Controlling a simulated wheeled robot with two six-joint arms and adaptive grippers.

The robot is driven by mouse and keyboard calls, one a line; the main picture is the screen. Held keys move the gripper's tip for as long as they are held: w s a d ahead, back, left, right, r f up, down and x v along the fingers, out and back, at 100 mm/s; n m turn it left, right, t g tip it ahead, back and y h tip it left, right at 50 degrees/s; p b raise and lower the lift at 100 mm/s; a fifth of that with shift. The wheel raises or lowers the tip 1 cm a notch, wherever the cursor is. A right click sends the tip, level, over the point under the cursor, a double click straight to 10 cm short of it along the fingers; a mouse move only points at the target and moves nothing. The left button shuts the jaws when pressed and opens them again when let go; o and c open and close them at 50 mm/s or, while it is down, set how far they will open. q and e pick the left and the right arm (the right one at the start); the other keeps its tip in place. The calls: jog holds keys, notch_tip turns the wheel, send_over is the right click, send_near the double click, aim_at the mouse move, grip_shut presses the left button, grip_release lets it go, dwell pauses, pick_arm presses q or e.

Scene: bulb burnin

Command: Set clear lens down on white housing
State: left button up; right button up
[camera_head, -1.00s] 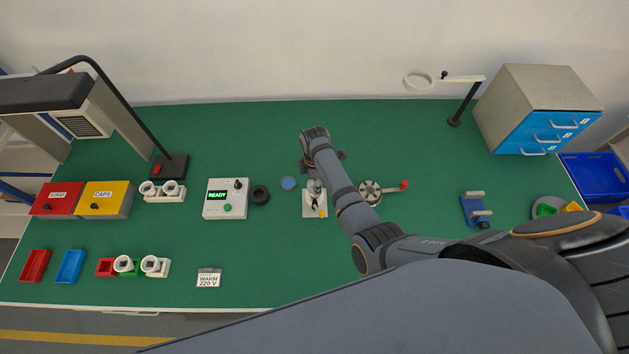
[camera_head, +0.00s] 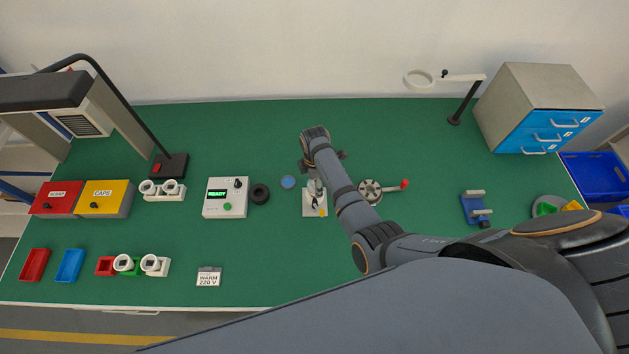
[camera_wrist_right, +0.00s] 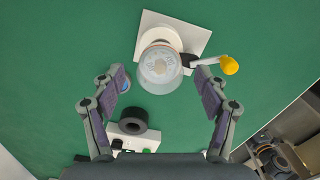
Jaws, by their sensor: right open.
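The clear lens (camera_wrist_right: 160,68) is a see-through dome in the right wrist view. It appears to rest on the round white housing (camera_wrist_right: 158,38), which is mostly hidden behind it. They are on a square white base plate (camera_wrist_right: 190,30), with a yellow-knobbed lever at its side. The base plate (camera_head: 308,210) also shows in the head view, partly hidden by my right arm. My right gripper (camera_wrist_right: 161,82) is open, with one finger on each side of the lens and a visible gap to both. My left gripper is not in view.
A black ring (camera_wrist_right: 133,121) and a white READY box (camera_head: 225,199) are left of the base plate. A blue disc (camera_head: 288,182) lies close to its left. A round fixture with a red-knobbed handle (camera_head: 405,184) is to the right. The back middle of the green table is clear.

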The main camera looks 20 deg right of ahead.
notch_tip(320, 180, up, 8)
jog(key=shift+f, duration=0.25)
jog(key=shift+s, duration=0.1)
dwell(0.5)
